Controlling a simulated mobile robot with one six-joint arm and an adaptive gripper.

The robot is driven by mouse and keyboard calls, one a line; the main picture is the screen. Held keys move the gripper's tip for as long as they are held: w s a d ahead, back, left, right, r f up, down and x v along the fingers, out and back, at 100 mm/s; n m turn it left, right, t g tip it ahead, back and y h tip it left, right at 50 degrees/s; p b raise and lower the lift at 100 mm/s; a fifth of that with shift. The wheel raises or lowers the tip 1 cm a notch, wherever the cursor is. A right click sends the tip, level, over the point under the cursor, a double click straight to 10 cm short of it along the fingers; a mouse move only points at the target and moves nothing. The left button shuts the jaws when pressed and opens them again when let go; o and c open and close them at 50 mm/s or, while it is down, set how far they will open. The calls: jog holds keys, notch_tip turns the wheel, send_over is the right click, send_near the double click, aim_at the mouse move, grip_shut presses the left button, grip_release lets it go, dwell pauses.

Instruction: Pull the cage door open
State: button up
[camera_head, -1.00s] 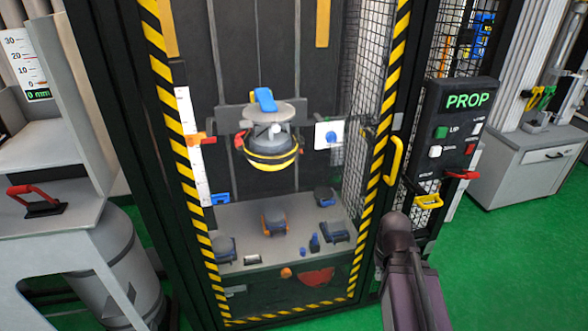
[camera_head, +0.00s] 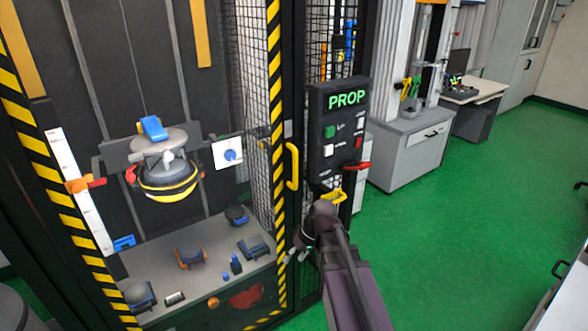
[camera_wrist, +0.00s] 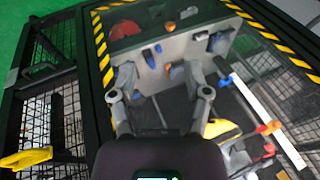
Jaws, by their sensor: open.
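The cage door (camera_head: 276,110) has a black-and-yellow striped frame around a clear panel and appears closed. Its yellow upright handle (camera_head: 292,166) is on the right edge. My gripper (camera_head: 295,250) is below the handle, in front of the door's right edge, and apart from the handle. In the wrist view my gripper (camera_wrist: 160,93) has its two fingers spread with nothing between them. The door's striped frame (camera_wrist: 103,45) shows beyond them, with the cage inside behind. A yellow part (camera_wrist: 25,158) shows at the left; I cannot tell if it is the handle.
A black PROP control panel (camera_head: 338,130) stands right of the door, with a red lever (camera_head: 357,166) and a yellow lever (camera_head: 334,196). Inside the cage hang a yellow-black helmet (camera_head: 168,185) and its carrier. Green floor (camera_head: 450,230) is free at the right.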

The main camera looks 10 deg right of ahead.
jog(key=w+d+r+n+t+y+b, duration=0.1)
jog(key=w+d+r+n+t+y, duration=0.6)
jog(key=w+d+r, duration=0.8)
jog(key=w+d+t+y, duration=0.2)
jog(key=y, duration=0.1)
jog(key=shift+w+d+r+n+t+b, duration=0.15)
jog(key=shift+d+n+t+b, duration=0.15)
jog(key=shift+d, duration=0.1)
jog(key=shift+w+a, duration=0.1)
jog(key=shift+a, duration=0.05)
send_over(296, 183)
jog(key=w, duration=0.1)
grip_shut()
